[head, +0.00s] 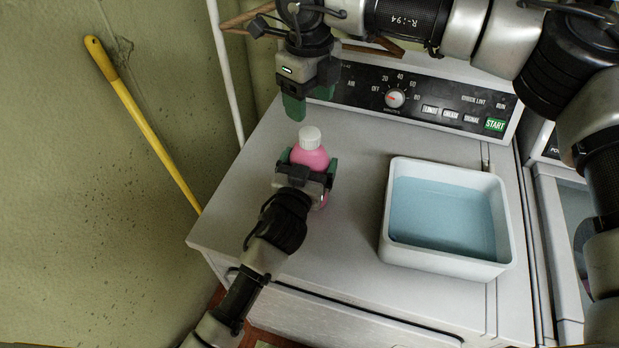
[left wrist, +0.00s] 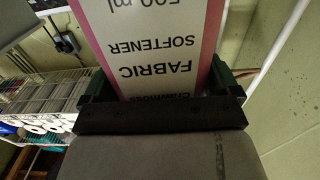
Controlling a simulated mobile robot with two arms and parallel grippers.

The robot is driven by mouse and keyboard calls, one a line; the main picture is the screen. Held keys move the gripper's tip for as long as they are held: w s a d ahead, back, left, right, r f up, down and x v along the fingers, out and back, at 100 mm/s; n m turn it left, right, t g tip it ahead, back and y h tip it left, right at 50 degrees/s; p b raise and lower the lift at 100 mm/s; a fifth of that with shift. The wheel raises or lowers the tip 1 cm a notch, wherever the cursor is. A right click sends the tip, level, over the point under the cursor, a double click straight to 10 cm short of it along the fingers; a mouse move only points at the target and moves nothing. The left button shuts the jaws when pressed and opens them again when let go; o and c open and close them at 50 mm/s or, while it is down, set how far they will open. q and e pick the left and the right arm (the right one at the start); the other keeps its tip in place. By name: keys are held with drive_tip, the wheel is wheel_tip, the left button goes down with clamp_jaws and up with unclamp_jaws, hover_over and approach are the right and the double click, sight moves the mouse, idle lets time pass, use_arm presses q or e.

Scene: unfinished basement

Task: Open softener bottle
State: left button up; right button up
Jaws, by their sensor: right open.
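The pink softener bottle (head: 310,156) with a white ribbed cap (head: 310,137) stands upright on top of the white machine. The cap is on the bottle. My left gripper (head: 308,163) is around the bottle's body, with a green finger on each side, shut on it. In the left wrist view the bottle's white label (left wrist: 158,45) reads "fabric softener", upside down, between the fingers. My right gripper (head: 309,99) is open and empty above the cap, pointing down, apart from it. The bottle's lower part is mostly hidden behind my left gripper.
A white basin (head: 386,215) of bluish water stands right of the bottle on the machine top (head: 345,235). The control panel (head: 450,102) rises behind. A yellow-handled pole (head: 150,132) leans at the left wall. In the left wrist view, a wire rack (left wrist: 45,92) stands left.

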sight(310, 132)
use_arm(q)
drive_tip(key=c, duration=0.5)
drive_tip(key=shift+c, duration=0.7)
use_arm(e)
drive_tip(key=shift+m, duration=0.4)
drive_tip(key=m, duration=0.4)
drive_tip(key=shift+m, duration=0.3)
drive_tip(key=m, duration=0.6)
drive_tip(key=shift+m, duration=0.3)
drive_tip(key=m, duration=0.6)
drive_tip(key=shift+m, duration=0.3)
drive_tip(key=m, duration=0.8)
drive_tip(key=shift+m, duration=0.3)
drive_tip(key=shift+f, duration=4)
